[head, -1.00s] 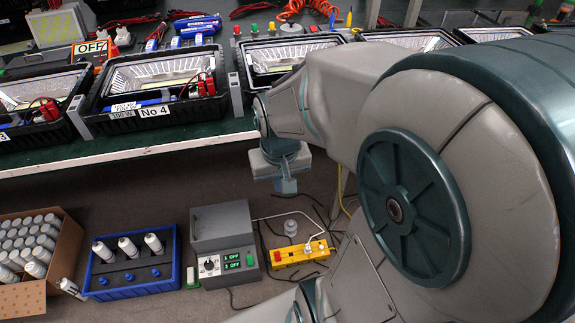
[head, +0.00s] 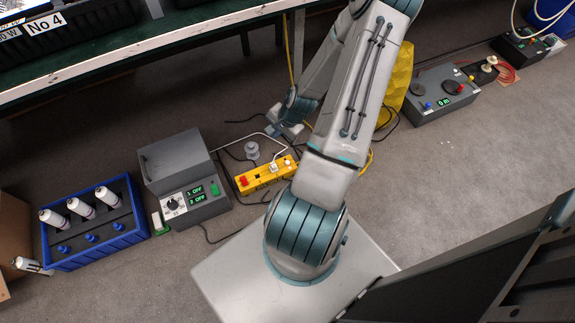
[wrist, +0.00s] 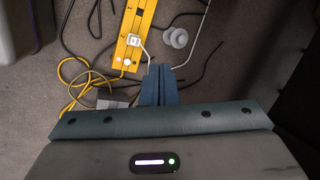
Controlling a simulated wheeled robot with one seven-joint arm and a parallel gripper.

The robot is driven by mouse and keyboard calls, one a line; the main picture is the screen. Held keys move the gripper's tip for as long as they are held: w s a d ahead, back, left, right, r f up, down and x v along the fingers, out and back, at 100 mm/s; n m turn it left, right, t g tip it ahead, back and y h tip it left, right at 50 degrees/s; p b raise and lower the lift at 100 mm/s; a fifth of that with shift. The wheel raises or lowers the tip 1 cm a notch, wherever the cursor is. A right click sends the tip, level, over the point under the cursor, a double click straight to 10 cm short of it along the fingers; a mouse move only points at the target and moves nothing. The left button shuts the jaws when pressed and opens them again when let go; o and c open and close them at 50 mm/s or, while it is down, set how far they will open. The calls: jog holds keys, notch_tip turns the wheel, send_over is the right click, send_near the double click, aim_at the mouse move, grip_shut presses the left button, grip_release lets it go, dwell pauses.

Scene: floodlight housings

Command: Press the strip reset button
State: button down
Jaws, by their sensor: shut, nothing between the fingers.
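The yellow power strip (head: 262,179) lies on the floor with a red switch (head: 243,181) at its left end and a white plug (head: 273,168) in it. In the wrist view the strip (wrist: 136,22) runs up from the middle, with a small pale round button (wrist: 127,62) at its near end; I cannot tell for sure that this is the reset button. My gripper (wrist: 160,68) is shut and empty, its fingertips just right of the strip's near end and apparently above the floor. In the head view my gripper (head: 277,131) shows small behind the strip.
A grey control box (head: 183,180) with two OFF displays stands left of the strip, beside a blue crate (head: 100,254) of white bottles. A grey spool (head: 252,150) and loose cables lie around the strip. The green bench (head: 150,62) overhangs behind.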

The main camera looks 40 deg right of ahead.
notch_tip(320, 180, down, 10)
jog(key=d+m+t+b, duration=0.2)
jog(key=m+t+b, duration=0.1)
jog(key=m, duration=0.2)
jog(key=m+t+h+b, duration=0.2)
jog(key=m, duration=0.4)
send_over(288, 163)
notch_tip(288, 163, down, 5)
jog(key=shift+s+d+f+m+h, duration=0.1)
jog(key=shift+s+f+m+h, duration=0.2)
jog(key=shift+s+f+m, duration=0.15)
jog(key=shift+f, duration=0.1)
notch_tip(288, 163, down, 7)
jog(key=b, duration=0.5)
jog(key=shift+r+b, duration=0.2)
jog(key=shift+b, duration=0.1)
jog(key=shift+f, duration=1.05)
jog(key=shift+f, duration=0.4)
